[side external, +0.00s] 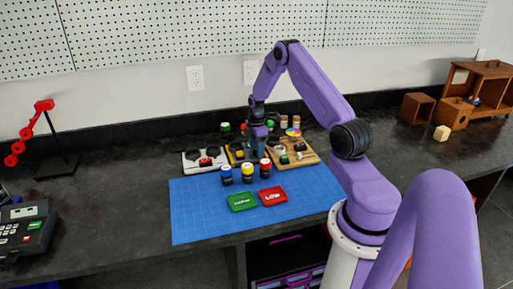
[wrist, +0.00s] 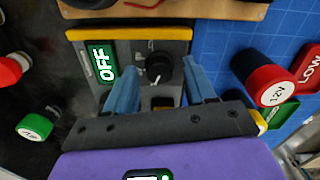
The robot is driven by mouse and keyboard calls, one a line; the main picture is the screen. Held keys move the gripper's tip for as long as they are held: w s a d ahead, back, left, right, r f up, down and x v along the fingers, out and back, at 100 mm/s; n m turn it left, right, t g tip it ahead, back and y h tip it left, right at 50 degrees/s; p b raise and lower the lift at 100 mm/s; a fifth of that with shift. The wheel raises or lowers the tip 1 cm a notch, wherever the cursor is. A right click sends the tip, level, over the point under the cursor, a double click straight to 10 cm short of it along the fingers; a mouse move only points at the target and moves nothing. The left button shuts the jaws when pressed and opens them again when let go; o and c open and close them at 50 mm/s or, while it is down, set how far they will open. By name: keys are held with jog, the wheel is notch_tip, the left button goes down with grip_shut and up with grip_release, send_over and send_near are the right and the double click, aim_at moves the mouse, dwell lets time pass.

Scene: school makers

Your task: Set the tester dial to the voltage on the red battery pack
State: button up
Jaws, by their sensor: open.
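The tester (wrist: 112,47) lies below my gripper in the wrist view, with a yellow edge strip and a green display reading "OFF". Its black dial (wrist: 162,70) has a white pointer mark; the scale numbers are mostly unreadable. My gripper (wrist: 163,76) is open, with one blue finger on each side of the dial; contact cannot be told. The red battery pack (wrist: 268,84) has a white top that appears to read "12V". In the side view, the red battery pack (side external: 265,168) stands on the blue mat, and my gripper (side external: 257,150) hangs over the tester (side external: 235,153), partly hiding it.
Blue (side external: 227,175) and yellow (side external: 248,172) packs stand beside the red one. A green card (side external: 242,202) and red "LOW" card (side external: 272,196) lie in front. A wooden board (side external: 305,158) with parts sits right; a white panel (side external: 192,162) sits left.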

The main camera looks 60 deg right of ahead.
grip_shut()
